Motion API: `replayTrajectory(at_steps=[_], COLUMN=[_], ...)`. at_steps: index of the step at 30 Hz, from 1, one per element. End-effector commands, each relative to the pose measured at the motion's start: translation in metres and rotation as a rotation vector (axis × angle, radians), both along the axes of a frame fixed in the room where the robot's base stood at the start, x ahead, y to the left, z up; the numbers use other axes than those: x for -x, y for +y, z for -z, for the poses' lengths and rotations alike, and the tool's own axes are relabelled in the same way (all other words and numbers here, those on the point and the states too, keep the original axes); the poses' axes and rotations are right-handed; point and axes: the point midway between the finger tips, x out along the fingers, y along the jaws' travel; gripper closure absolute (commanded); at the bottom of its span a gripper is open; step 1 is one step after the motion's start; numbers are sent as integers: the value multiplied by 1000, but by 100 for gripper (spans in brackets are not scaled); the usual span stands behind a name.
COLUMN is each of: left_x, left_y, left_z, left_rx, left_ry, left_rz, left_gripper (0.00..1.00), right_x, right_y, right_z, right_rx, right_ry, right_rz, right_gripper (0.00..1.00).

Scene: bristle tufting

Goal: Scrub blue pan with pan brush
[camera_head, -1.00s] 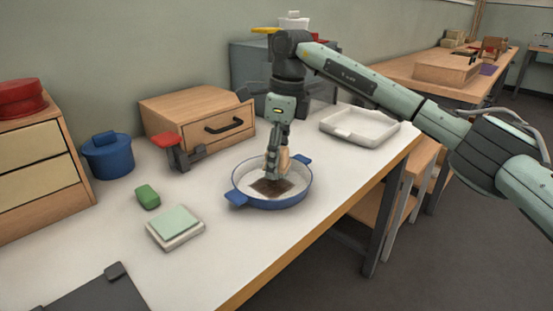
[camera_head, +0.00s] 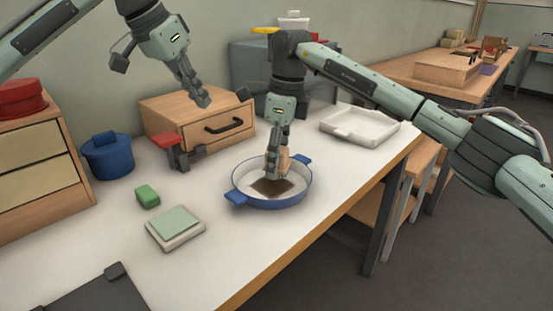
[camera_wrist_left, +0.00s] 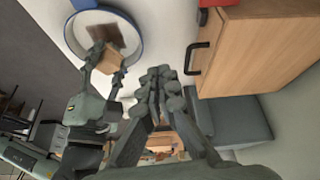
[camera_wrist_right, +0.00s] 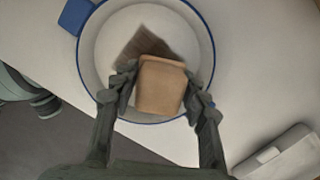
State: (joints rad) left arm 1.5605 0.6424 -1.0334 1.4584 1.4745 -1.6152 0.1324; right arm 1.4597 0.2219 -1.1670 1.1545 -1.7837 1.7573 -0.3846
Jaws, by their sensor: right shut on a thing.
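The blue pan (camera_head: 240,184) stands on the white table, with a pale inside and a dark brown patch on its floor; it also shows in the left wrist view (camera_wrist_left: 135,57) and the right wrist view (camera_wrist_right: 207,45). The pan brush (camera_wrist_right: 160,86) has a tan wooden block. My right gripper (camera_head: 274,168) is shut on this block, with a finger on each side, low inside the pan beside the dark patch (camera_wrist_right: 143,46). Its bristles are hidden. My left gripper (camera_head: 203,100) is in the air in front of the wooden drawer box; its fingertips (camera_wrist_left: 160,75) look together and empty.
A wooden drawer box (camera_head: 198,117), a red-and-grey clamp-like object (camera_head: 172,152) and a blue pot (camera_head: 107,158) stand behind. A green block (camera_head: 147,196) and a pale green pad (camera_head: 175,226) lie left of the pan. A white tray (camera_head: 360,127) is at the right.

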Motion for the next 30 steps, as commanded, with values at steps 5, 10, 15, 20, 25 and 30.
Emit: replayTrajectory(at_steps=[5, 10, 15, 20, 25, 30], left_x=[22, 31, 33, 33, 32, 32], left_y=[-22, -28, -28, -28, -28, -28], left_z=[46, 65, 80, 97, 110, 115], left_rx=[-106, -149, -155, -155, -153, -154], left_ry=[75, 105, 110, 110, 107, 108], left_rz=[88, 121, 124, 124, 123, 123], left_gripper=[100, 100, 100, 100, 100, 100], right_x=[0, 0, 0, 0, 0, 0], right_y=[0, 0, 0, 0, 0, 0], right_z=[0, 0, 0, 0, 0, 0], right_rx=[0, 0, 0, 0, 0, 0], right_ry=[0, 0, 0, 0, 0, 0], right_rz=[0, 0, 0, 0, 0, 0], right_gripper=[79, 79, 79, 79, 79, 79])
